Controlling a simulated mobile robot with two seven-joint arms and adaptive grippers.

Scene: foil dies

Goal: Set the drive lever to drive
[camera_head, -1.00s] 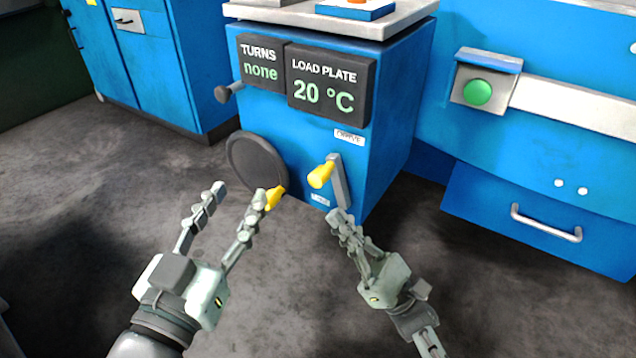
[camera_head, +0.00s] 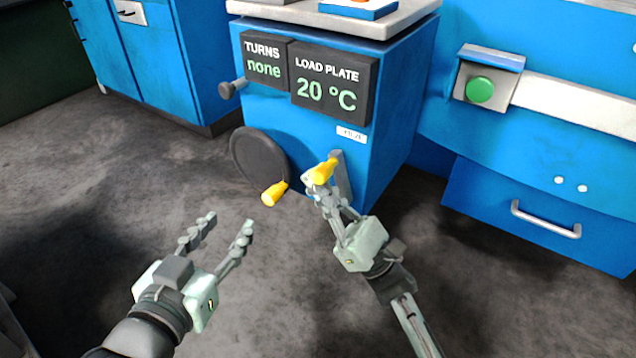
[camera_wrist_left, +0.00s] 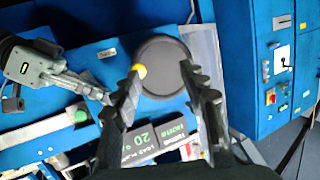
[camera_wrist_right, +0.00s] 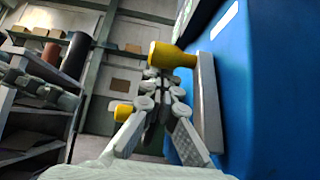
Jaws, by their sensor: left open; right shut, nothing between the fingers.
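The drive lever is a grey bar with a yellow knob (camera_head: 322,172) on the front of the blue cabinet (camera_head: 398,130). Its knob end is up, below a small white label (camera_head: 352,134) that I cannot read. My right gripper (camera_head: 312,184) is shut and empty, its fingertips at the underside of the knob. In the right wrist view the knob (camera_wrist_right: 168,56) sits just beyond the shut fingertips (camera_wrist_right: 158,78); whether they touch I cannot tell. My left gripper (camera_head: 230,222) is open and empty, in front of and below the dark handwheel (camera_head: 256,156).
The handwheel has its own yellow handle (camera_head: 274,193), left of the lever. Display panels (camera_head: 332,88) read turns none and load plate 20 °C. A green button (camera_head: 479,89) and a drawer handle (camera_head: 546,222) are at the right. The floor in front is clear.

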